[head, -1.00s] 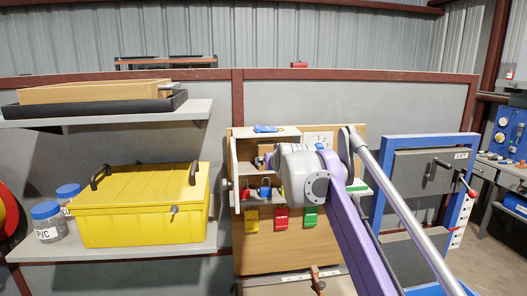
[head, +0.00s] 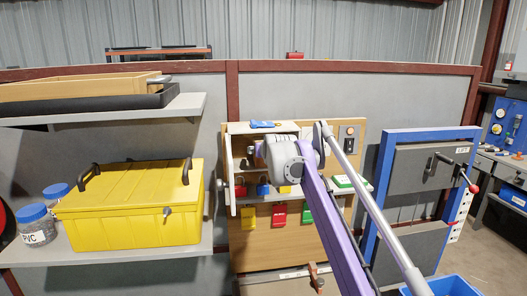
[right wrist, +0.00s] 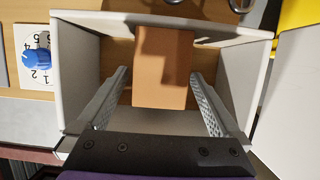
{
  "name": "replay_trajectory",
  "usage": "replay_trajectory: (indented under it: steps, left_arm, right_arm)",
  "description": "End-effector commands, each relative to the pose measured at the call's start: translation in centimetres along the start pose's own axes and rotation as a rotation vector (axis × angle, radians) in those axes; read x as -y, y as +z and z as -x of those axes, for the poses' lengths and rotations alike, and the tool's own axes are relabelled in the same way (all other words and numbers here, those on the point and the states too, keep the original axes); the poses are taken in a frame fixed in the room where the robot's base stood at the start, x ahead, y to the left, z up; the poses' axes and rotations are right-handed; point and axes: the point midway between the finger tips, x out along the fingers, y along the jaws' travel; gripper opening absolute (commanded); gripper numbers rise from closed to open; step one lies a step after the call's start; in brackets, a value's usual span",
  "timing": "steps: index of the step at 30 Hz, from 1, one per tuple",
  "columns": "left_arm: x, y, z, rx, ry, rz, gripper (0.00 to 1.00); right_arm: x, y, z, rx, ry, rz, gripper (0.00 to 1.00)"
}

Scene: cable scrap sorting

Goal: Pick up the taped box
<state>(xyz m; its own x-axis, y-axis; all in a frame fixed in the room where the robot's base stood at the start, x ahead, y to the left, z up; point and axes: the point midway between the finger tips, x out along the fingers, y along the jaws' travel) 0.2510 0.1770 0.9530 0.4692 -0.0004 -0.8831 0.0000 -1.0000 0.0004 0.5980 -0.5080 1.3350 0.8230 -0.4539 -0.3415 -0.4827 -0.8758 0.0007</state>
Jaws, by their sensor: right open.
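The box (right wrist: 163,75) is plain brown in the right wrist view, lying inside a small white-walled cabinet (right wrist: 82,62). I cannot make out tape on it. My right gripper (right wrist: 160,76) is open, with one finger on each side of the box's near half. A gap shows at the left finger; the right finger is very close to the box, and I cannot tell if it touches. In the head view my right wrist covers much of the open cabinet (head: 232,165) and hides the fingers. My left gripper is not in view.
Padlocks hang below the cabinet shelf, above red (head: 279,215) and yellow (head: 249,217) tags. A blue-knobbed dial (right wrist: 37,58) is beside the cabinet. A yellow lidded crate (head: 130,220) and jars (head: 37,225) stand on the left shelf. A blue-framed panel (head: 428,165) stands at right.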

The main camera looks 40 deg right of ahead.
Motion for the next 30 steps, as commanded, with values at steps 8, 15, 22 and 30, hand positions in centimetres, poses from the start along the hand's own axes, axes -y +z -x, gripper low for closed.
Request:
replay_trajectory:
  steps: [8,15,22,30]
  left_arm:
    - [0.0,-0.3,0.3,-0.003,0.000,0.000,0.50]
    - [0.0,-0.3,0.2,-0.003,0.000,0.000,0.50]
    - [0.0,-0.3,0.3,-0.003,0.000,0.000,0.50]
    - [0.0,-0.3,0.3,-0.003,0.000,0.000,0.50]
  right_arm:
    - [0.0,-0.1,-2.2,-0.001,0.000,-0.001,1.00]
    - [0.0,0.0,-2.2,-0.001,0.000,-0.001,0.86]
    - [0.0,0.0,-2.2,0.000,0.000,-0.001,0.44]
    - [0.0,-0.1,-2.1,-0.001,0.000,-0.001,0.02]
